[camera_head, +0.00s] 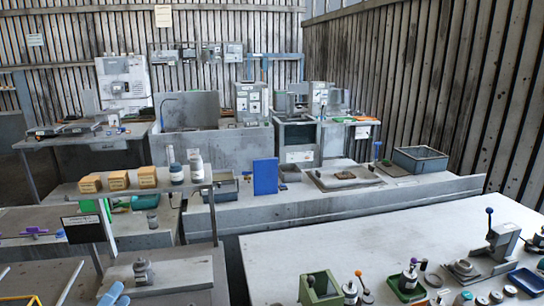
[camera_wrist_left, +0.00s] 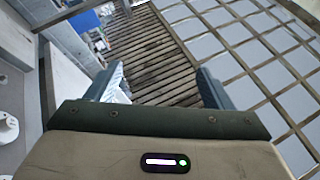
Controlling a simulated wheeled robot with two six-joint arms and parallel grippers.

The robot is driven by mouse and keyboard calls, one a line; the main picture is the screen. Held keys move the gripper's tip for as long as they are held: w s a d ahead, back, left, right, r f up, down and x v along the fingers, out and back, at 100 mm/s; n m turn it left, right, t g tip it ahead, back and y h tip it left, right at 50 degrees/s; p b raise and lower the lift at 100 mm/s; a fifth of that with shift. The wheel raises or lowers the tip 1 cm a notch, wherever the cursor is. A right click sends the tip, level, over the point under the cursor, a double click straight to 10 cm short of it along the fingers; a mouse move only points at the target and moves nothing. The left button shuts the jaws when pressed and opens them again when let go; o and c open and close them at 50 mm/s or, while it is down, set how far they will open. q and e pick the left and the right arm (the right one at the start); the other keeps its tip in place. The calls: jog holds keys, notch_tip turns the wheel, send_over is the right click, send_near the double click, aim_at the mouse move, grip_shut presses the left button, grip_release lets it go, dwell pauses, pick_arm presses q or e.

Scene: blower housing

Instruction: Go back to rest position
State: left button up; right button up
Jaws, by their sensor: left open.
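My left gripper (camera_wrist_left: 160,82) is open in the left wrist view, with its two blue-grey fingers wide apart and nothing between them. Beyond the fingers are a slatted wooden wall and a gridded window or roof. In the head view, light-blue pieces that look like the left gripper's fingertips (camera_head: 116,296) show at the bottom left edge, near a grey plate (camera_head: 190,272) with a small metal part (camera_head: 142,270) on it. The rest of that arm is out of frame. My right gripper is not in view.
A pale table (camera_head: 330,255) at the right holds a green box (camera_head: 320,288), a lever press (camera_head: 500,238) and a blue tray (camera_head: 525,281). A blue panel (camera_head: 265,176) stands on the middle bench.

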pick_arm(q)
jog(key=s+a+f+n+g+y, duration=0.45)
jog(key=f+n+y, duration=0.25)
jog(key=n, duration=0.5)
jog(key=s+a+f+n+g+y, duration=0.45)
jog(key=f+n+y, duration=0.3)
jog(key=n, duration=0.45)
jog(key=s+d+f+g+h, duration=0.7)
jog(key=s+d+f+g, duration=0.1)
jog(key=s+d+f, duration=0.45)
notch_tip(320, 180, down, 31)
jog(key=a+n+g+b, duration=0.1)
jog(key=a+b, duration=0.1)
jog(key=b, duration=0.3)
jog(key=s+a+f+b, duration=0.1)
jog(key=s+f+b, duration=0.1)
jog(key=s+f, duration=0.7)
jog(key=s+a+f+g+b, duration=0.1)
jog(key=s+f+b, duration=0.2)
jog(key=s+f, duration=0.6)
notch_tip(320, 180, down, 8)
jog(key=shift+s+f+g, duration=0.1)
jog(key=shift+s+g, duration=0.2)
